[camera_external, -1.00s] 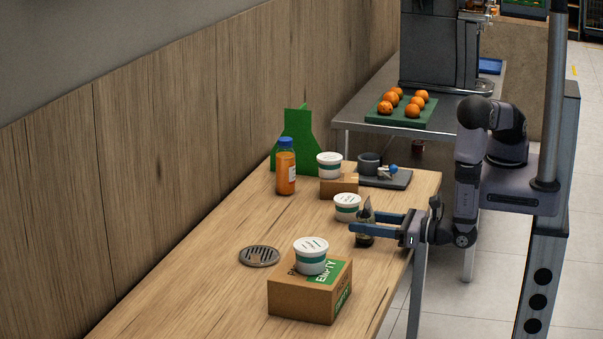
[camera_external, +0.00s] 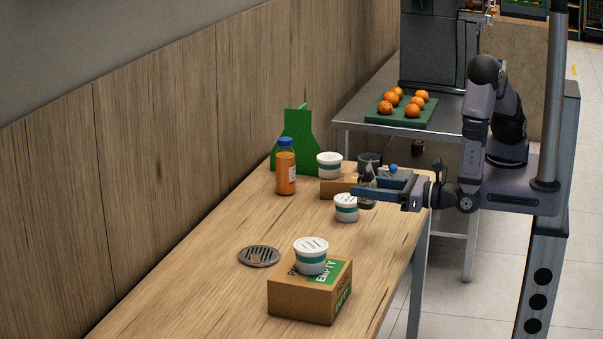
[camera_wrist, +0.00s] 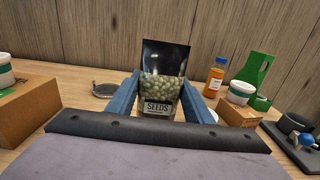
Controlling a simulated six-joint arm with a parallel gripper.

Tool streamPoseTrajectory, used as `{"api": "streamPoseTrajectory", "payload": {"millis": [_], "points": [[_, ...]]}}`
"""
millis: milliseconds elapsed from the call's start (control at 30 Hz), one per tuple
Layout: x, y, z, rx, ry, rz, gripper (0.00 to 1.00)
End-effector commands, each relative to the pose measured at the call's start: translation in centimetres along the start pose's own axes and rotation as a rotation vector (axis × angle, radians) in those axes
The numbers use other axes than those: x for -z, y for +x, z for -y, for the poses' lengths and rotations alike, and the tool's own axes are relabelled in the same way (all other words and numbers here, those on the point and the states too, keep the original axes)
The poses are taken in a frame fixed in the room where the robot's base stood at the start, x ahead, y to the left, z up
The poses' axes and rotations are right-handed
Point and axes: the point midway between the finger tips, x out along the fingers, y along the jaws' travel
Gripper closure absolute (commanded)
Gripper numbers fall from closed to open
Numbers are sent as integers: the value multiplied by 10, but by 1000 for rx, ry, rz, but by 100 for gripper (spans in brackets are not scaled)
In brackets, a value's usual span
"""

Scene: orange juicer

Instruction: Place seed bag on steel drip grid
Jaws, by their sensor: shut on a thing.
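The seed bag (camera_wrist: 162,82) is a black-topped pouch with a clear window of pale green seeds and a "SEEDS" label. My gripper (camera_external: 366,190) is shut on it, with a blue finger on each side, as the wrist view (camera_wrist: 160,95) shows. The bag stands roughly upright in the fingers and appears raised above the wooden table, near its right edge. The steel drip grid (camera_external: 259,256) is a round slotted disc lying flat on the table, left of the gripper. In the wrist view the grid (camera_wrist: 104,90) is left of the bag. Nothing is on it.
A cardboard box (camera_external: 310,290) with a white tub (camera_external: 311,256) on top stands right of the grid. Another tub (camera_external: 346,208) is just below-left of the gripper. An orange juice bottle (camera_external: 286,167) and green stand (camera_external: 296,143) are farther back.

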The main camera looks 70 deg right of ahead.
Motion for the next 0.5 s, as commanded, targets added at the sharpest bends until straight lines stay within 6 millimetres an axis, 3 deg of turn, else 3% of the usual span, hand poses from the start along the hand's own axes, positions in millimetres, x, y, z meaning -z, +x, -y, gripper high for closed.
{"api": "streamPoseTrajectory", "payload": {"millis": [233, 500], "points": [[19, 8, 10, 30, 0, 0, 76], [65, 34, 37, 123, 4, 1, 76]]}}
